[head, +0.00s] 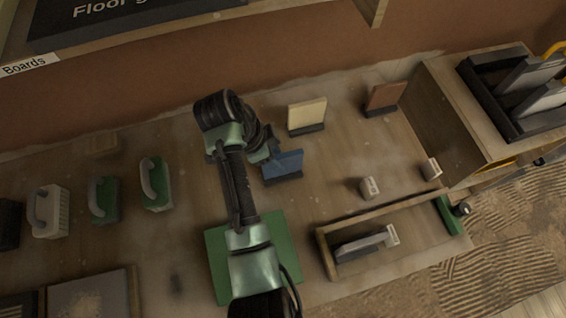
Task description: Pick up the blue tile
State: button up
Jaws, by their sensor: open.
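The blue tile (286,163) stands upright in a dark holder on the wooden counter, right of my arm. My gripper (268,153) is at the tile's left side, with its far end turned down behind my arm. The fingers are small and dark here, and whether they touch the tile is hard to tell. The tile's left edge is partly hidden by the gripper.
A cream tile (307,115) and a brown tile (385,96) stand in holders behind. A green mat (276,228) lies under my arm. A wooden tray (328,258) with a trowel is at front right. Handled floats, including a green one (156,184), stand left.

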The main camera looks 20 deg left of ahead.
aim_at(287, 166)
jog(key=shift+x, duration=3.35)
grip_shut()
